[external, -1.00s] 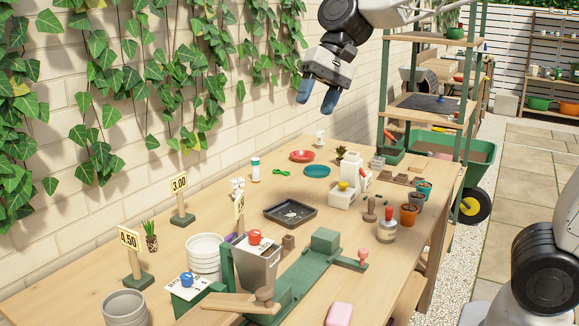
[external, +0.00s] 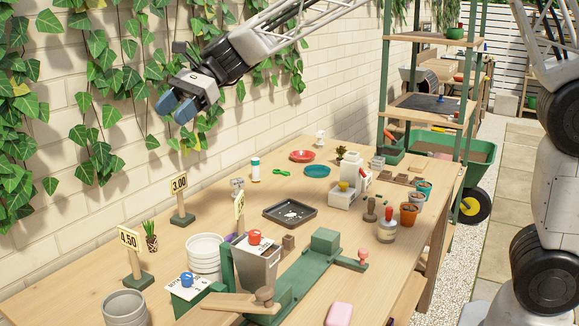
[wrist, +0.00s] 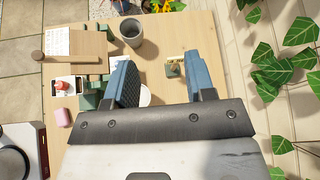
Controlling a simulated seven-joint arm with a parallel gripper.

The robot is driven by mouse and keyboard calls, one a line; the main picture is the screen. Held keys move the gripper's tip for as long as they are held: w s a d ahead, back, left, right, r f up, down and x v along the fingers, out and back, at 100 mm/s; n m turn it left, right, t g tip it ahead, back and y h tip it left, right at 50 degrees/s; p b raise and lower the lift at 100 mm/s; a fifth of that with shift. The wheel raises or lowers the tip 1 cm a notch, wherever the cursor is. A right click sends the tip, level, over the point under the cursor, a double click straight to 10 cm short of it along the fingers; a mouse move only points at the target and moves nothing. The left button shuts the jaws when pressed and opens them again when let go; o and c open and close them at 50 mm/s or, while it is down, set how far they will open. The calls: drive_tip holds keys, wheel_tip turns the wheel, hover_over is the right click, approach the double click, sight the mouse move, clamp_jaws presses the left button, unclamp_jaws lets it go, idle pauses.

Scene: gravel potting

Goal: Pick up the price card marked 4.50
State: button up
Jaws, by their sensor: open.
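The price card marked 4.50 (external: 129,238) is a cream sign on a wooden post with a green base. It stands upright at the left of the table in the external view. My gripper (external: 176,107) is open and empty, high above the table near the ivy wall, up and to the right of that card. In the wrist view, my gripper (wrist: 160,70) has its two blue fingers spread. A small card stand (wrist: 172,69) shows between them, well below. Its marking is unreadable there.
A card marked 3.00 (external: 180,183) stands further back, and another card (external: 239,211) stands by the grey bin (external: 256,266). A grey pot (external: 124,307), white buckets (external: 204,257) and a small plant (external: 151,237) are around the 4.50 card. Ivy hangs on the wall.

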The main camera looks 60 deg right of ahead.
drive_tip(key=w+a+f+m+y, duration=0.2)
drive_tip(key=w+a+m, duration=0.15)
drive_tip(key=w, duration=0.35)
approach(138, 277)
drive_tip(key=shift+w+a+r+n+t, duration=0.2)
drive_tip(key=shift+a+r, duration=0.2)
drive_tip(key=shift+r, duration=0.15)
drive_tip(key=shift+w+a+r+n+t, duration=0.1)
drive_tip(key=shift+w+a+r+t, duration=0.1)
drive_tip(key=shift+a+r, duration=0.25)
drive_tip(key=shift+x, duration=1.2)
drive_tip(key=shift+a, duration=0.1)
drive_tip(key=shift+x, duration=2.55)
drive_tip(key=shift+f, duration=0.15)
